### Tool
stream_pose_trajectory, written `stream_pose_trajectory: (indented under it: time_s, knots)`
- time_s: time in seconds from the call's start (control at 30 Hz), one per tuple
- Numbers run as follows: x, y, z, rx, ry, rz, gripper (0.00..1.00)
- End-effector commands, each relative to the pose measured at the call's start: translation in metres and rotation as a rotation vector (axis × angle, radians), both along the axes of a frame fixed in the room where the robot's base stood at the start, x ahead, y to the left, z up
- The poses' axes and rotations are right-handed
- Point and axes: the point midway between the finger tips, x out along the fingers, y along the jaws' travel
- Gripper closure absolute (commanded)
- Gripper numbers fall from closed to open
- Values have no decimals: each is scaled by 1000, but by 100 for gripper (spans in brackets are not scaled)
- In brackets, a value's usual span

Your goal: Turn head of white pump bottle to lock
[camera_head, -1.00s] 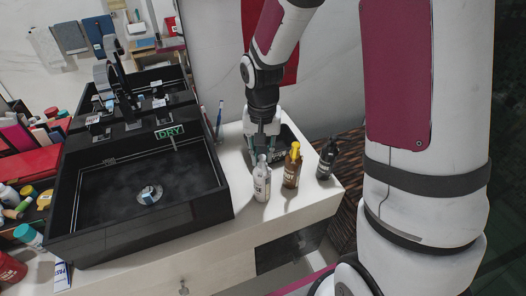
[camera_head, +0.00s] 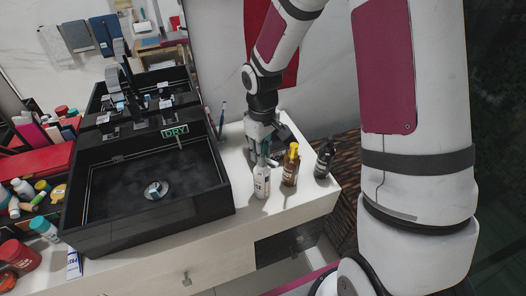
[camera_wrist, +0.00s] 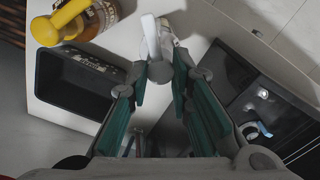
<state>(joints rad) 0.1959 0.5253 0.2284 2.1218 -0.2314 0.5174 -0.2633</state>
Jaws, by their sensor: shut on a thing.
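The white pump bottle (camera_head: 262,183) stands upright on the white counter, right of the black sink. My gripper (camera_head: 263,150) is above and just behind it, with its fingers at the bottle's head. In the wrist view, my gripper (camera_wrist: 162,78) has its green-lined fingers closed around the grey round part of the pump head. The white spout (camera_wrist: 150,36) points away from my palm, toward the top of the picture. Part of the bottle shows behind the spout; most of the body is hidden.
An amber bottle with a yellow pump (camera_head: 290,165) stands close on the right, also seen in the wrist view (camera_wrist: 70,20). A black sink (camera_head: 210,205) is on the left.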

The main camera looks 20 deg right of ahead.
Motion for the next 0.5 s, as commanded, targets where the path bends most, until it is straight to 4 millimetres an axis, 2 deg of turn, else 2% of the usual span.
stream_pose_trajectory:
  time_s: [0.2,0.5]
  knots:
    - [0,0,1,0,0,131,100]
    - [0,0,0,0,0,219,100]
